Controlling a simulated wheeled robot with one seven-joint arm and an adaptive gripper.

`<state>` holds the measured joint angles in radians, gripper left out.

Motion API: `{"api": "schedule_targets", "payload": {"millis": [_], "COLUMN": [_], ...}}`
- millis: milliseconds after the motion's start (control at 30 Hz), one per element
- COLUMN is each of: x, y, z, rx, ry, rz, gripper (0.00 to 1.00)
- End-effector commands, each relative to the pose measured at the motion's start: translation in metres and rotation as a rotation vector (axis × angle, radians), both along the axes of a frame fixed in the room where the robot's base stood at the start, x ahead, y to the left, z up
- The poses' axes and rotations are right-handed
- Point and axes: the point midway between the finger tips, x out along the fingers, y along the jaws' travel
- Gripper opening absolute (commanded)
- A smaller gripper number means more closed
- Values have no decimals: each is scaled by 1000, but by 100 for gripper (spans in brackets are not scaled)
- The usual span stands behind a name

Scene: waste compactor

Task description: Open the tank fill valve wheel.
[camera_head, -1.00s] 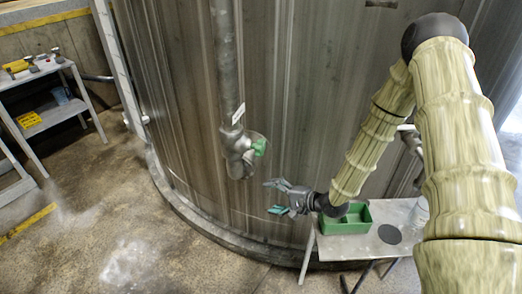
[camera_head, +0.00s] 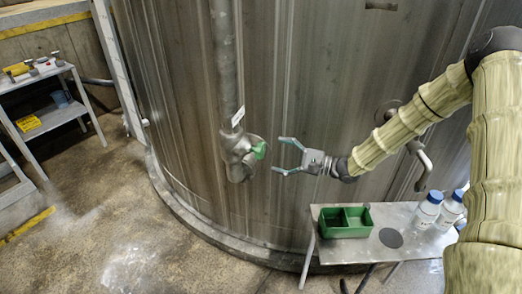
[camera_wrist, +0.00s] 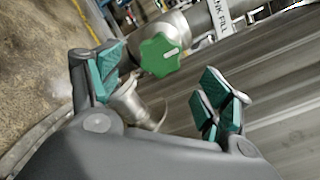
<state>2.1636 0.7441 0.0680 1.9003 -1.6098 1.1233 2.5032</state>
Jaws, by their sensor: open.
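The tank fill valve wheel is a small green lobed handwheel (camera_head: 259,150) on a grey valve body (camera_head: 236,155) at the lower end of a vertical pipe. The wheel also shows in the wrist view (camera_wrist: 160,55), facing the camera with a white mark on it. My gripper (camera_head: 281,155) is open and empty, just right of the wheel and pointing at it. In the wrist view the teal fingertips (camera_wrist: 165,82) are spread wide, with the wheel ahead between them and slightly above. The gripper appears apart from the wheel.
A label (camera_wrist: 222,18) with partly readable "NK FILL" is on the pipe. The large metal tank (camera_head: 300,100) stands behind. Below my arm, a small table (camera_head: 350,251) holds a green tray (camera_head: 345,233) and white bottles with blue caps (camera_head: 427,208). A shelf cart (camera_head: 50,118) stands far left.

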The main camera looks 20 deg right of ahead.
Motion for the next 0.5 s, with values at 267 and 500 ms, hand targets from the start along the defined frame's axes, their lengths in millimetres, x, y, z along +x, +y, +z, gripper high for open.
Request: {"api": "schedule_targets", "payload": {"millis": [267, 500], "x": [27, 41], "y": [36, 54], "z": [1, 0], "rx": [0, -1], "ry": [1, 1], "rz": [1, 0], "gripper": [78, 78]}}
